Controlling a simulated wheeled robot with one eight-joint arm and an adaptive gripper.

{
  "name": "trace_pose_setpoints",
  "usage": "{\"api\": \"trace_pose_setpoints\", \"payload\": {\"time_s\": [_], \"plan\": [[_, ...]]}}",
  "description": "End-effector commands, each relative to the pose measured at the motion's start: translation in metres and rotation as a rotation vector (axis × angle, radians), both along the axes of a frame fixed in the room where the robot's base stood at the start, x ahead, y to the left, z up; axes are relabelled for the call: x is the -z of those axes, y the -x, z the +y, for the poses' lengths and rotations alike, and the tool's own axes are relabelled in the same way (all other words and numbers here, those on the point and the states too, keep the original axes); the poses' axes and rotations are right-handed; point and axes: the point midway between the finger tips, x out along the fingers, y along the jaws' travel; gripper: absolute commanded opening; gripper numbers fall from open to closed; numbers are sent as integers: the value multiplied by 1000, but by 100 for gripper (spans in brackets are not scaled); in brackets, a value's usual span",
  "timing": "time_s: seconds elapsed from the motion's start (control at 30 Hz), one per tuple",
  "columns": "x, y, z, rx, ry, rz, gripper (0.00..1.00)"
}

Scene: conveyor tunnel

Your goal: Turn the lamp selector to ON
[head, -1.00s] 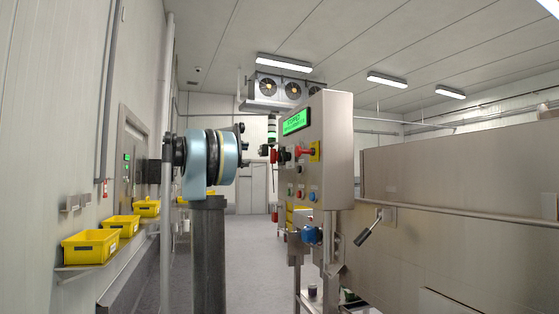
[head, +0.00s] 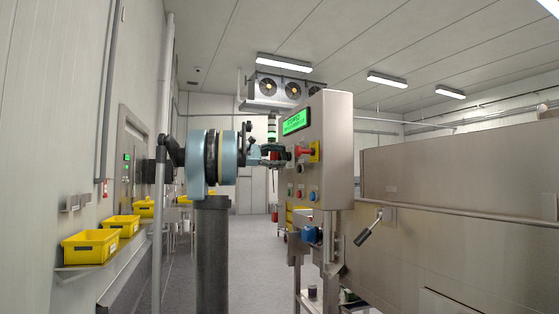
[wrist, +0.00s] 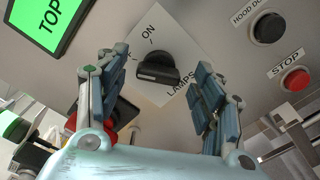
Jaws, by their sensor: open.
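The lamp selector (wrist: 157,68) is a black knob with a raised grip bar on a white label plate (wrist: 146,92). "ON" is printed above it in the wrist view and "LAMPS" to its lower right; lettering at its left is partly hidden by a finger. The bar lies roughly crosswise in the picture; I cannot tell which end is the pointer. My gripper (wrist: 153,75) is open, one finger on each side of the selector, with visible gaps. In the head view my gripper (head: 271,151) is close to the control panel (head: 333,150).
A red handle on a yellow plate (head: 314,151) is on the panel. The wrist view shows a green display (wrist: 45,20), a black button (wrist: 268,28) and a red STOP button (wrist: 295,79). A red part shows behind the left finger. Yellow bins (head: 90,247) line the left wall.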

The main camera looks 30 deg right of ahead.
Motion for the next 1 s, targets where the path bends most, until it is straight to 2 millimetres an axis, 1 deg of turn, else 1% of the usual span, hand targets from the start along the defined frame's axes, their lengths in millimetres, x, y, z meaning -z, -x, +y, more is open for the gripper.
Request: {"api": "trace_pose_setpoints", "payload": {"time_s": [0.03, 0.13, 0.47, 0.5, 0.57, 0.6, 0.67, 0.73, 0.77, 1.0], "plan": [[0, 1, -4, 1, 0, 0, 62], [0, 3, -10, 1, 0, 0, 62], [0, 3, -11, 0, 0, 0, 62], [0, 3, -11, 0, 0, 0, 53], [0, 3, -11, 0, 0, 0, 39], [0, 3, -11, 0, 0, 0, 30], [0, 3, -11, 0, 0, 0, 17], [0, 3, -11, 1, -1, 0, 17], [0, 3, -16, 1, 0, 0, 18], [1, 3, -11, 0, 5, -26, 18]]}}
